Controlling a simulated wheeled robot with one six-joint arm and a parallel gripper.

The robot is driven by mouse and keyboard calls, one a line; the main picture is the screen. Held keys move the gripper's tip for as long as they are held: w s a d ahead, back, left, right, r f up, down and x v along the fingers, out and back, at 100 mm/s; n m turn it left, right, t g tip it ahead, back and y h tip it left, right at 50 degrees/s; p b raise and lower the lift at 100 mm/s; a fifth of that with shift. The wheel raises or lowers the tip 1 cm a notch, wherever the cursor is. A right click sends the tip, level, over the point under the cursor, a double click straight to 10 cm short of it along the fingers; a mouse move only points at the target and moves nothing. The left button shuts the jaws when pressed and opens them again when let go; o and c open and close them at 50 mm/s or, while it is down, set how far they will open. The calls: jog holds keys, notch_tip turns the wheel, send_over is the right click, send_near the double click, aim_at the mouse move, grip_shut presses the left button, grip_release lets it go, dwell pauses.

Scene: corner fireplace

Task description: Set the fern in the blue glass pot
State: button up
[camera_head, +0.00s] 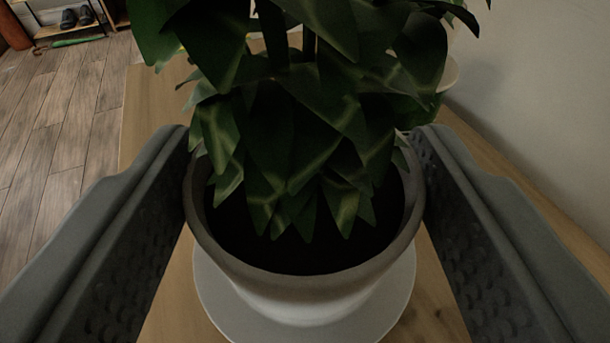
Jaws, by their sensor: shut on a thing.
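A leafy green plant (290,140) with broad, pale-veined leaves grows in a whitish pot (300,290) with dark soil. It may be the task's fern, though the leaves are broad. My gripper (303,135) has one finger on each side of this pot and is shut on it near the rim. The pot is upright, over a white saucer (215,300); I cannot tell whether it touches the saucer. No blue glass pot shows in this view. The foliage hides much of what lies behind.
The wooden surface (150,105) under the saucer runs back along a pale wall (540,100) at right. Another white pot or dish (450,73) shows partly behind the leaves. At left is open plank floor (50,110), with shoes on a low shelf (60,29) farther back.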

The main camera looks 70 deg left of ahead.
jog(key=o, duration=0.8)
jog(key=shift+f, duration=0.1)
jog(key=shift+o, duration=0.2)
